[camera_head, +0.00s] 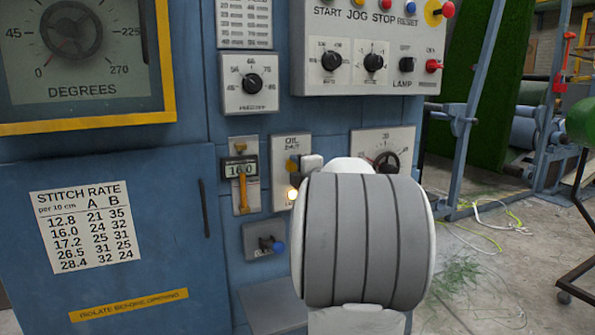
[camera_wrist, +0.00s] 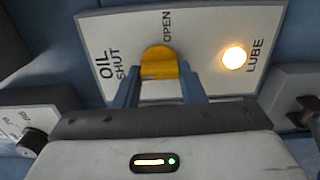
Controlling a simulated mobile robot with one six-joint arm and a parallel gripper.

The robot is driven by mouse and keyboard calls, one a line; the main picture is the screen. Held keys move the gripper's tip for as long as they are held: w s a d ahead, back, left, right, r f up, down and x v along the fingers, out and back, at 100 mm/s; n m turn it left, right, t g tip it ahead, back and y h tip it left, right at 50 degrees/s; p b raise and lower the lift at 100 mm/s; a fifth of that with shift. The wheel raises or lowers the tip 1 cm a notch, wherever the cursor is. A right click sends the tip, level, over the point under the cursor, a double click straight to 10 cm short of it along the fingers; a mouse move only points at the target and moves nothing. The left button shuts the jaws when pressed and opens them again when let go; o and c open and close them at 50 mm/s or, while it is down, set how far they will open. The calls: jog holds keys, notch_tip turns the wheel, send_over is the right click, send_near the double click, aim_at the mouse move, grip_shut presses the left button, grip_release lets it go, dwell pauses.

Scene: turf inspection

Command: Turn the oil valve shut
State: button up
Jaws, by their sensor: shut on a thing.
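The oil valve's yellow handle (camera_wrist: 158,62) sits on a pale plate (camera_wrist: 110,34) marked OIL, SHUT, OPEN and LUBE. My gripper (camera_wrist: 159,84) has its two blue fingers on either side of the handle and is shut on it. The fingers and gripper body cover the handle's lower part, so I cannot tell its exact angle between SHUT and OPEN. In the head view the yellow handle (camera_head: 292,165) shows just left of my gripper, and my white and grey arm hides the plate's lower right.
An amber lube lamp (camera_wrist: 233,57) is lit beside the valve. To its left in the head view is a 16.0 counter with a yellow lever (camera_head: 241,190). A dial (camera_head: 386,160) stands close on the right.

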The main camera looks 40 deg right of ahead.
jog(key=o, duration=1)
jog(key=p+v, duration=0.1)
jog(key=v, duration=0.6)
jog(key=shift+s, duration=0.4)
